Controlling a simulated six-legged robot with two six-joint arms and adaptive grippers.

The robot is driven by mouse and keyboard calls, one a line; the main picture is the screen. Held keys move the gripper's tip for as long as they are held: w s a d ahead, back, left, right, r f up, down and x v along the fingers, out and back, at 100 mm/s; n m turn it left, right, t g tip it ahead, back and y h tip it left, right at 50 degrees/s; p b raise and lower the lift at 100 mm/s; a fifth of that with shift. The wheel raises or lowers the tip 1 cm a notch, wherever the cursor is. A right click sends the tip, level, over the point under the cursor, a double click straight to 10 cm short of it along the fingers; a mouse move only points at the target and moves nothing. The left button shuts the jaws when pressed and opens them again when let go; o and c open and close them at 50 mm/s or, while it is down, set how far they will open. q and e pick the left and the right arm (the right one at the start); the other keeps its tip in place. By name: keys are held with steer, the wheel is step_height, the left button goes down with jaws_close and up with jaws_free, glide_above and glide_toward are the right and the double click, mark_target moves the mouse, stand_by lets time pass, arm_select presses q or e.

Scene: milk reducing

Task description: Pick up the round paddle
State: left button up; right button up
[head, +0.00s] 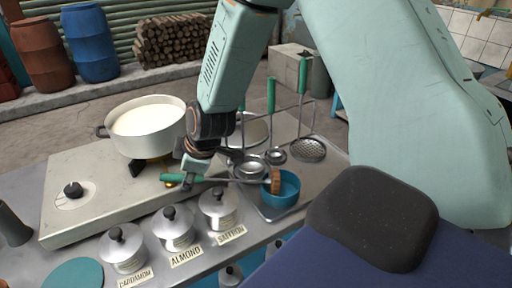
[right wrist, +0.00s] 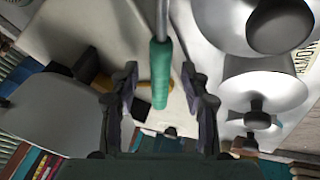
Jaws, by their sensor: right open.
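A green-handled utensil (head: 240,181) lies across the counter, its brown, brush-like end at a blue bowl (head: 284,190). My right gripper (head: 191,178) is at its green handle. In the right wrist view, the handle (right wrist: 160,75) shows between the two open fingers of that gripper (right wrist: 160,90); whether they touch it I cannot tell. A round perforated utensil (head: 308,149) with an upright green handle stands on the metal tray, apart from my gripper. I cannot tell for sure which utensil is the round paddle. My left gripper is not in view.
A pot of white milk (head: 146,121) stands on the stove (head: 95,200) left of my gripper. Lidded metal jars (head: 174,228) stand in front. Small round ladles (head: 250,167) sit on the tray (head: 328,167) behind the handle. A dark seat-like pad (head: 372,218) blocks the lower right.

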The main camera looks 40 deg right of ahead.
steer(key=shift+a+f, duration=0.1)
steer(key=shift+w, duration=0.1)
steer(key=shift+c, duration=0.6)
jaws_close()
